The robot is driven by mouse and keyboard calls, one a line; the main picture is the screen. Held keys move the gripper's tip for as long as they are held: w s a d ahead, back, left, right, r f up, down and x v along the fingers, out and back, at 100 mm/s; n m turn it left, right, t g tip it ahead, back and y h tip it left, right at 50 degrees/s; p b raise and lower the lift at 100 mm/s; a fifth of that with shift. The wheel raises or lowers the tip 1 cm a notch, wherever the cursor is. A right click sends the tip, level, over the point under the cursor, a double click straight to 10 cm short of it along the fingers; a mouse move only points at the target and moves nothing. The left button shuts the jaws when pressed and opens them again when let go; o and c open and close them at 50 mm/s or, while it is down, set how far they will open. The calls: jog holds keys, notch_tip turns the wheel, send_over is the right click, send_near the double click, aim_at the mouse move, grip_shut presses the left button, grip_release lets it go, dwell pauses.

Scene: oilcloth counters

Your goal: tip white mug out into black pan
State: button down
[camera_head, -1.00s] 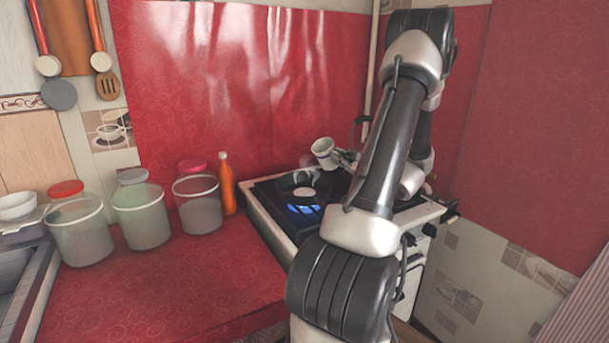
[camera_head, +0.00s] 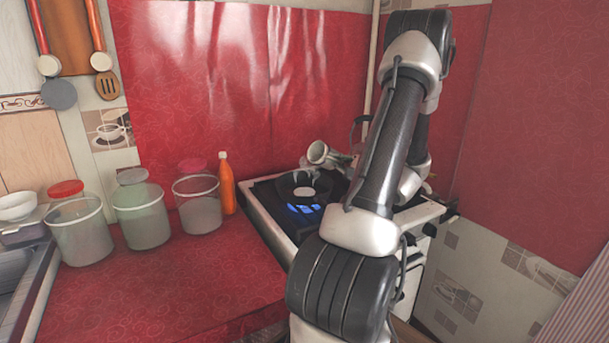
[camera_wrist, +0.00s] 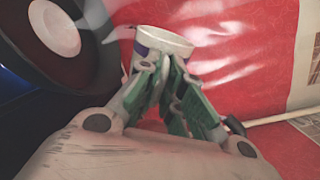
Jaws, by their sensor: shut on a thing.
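The white mug (camera_head: 317,152) is held above the black pan, tilted on its side with its mouth toward the left front. My gripper (camera_head: 341,158) is shut on the mug from its right side. In the wrist view the mug (camera_wrist: 163,42) shows beyond the green finger pads of my gripper (camera_wrist: 172,85). The black pan (camera_head: 286,188) sits on the stove over a blue flame, with a pale round patch in its middle. The pan (camera_wrist: 86,72) also shows at upper left in the wrist view. I cannot tell what the mug holds.
The stove (camera_head: 262,222) has a lit burner. An orange bottle (camera_head: 227,186) and several lidded jars, one a clear jar (camera_head: 198,207), stand on the red counter (camera_head: 190,270) to the left. A red wall covering is close behind. The counter front is clear.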

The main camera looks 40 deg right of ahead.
jog(key=shift+f+n, duration=0.3)
jog(key=shift+n, duration=0.4)
jog(key=shift+a+r, duration=0.1)
jog(key=shift+a+r+n, duration=0.1)
jog(key=shift+r+n, duration=0.05)
jog(key=shift+n, duration=0.45)
jog(key=shift+r, duration=0.1)
jog(key=shift+a+r+n, duration=0.15)
jog(key=shift+a+n, duration=0.35)
jog(key=shift+n, duration=0.05)
jog(key=shift+a+r+n, duration=0.15)
jog(key=shift+a+n, duration=0.35)
jog(key=shift+n, duration=0.05)
dwell(0.3)
jog(key=shift+w+a+r+n, duration=0.1)
jog(key=shift+a+r+n, duration=0.15)
jog(key=shift+n, duration=0.5)
jog(key=shift+a+r+n, duration=0.2)
jog(key=shift+a+n, duration=0.05)
jog(key=shift+n, duration=0.5)
dwell(0.5)
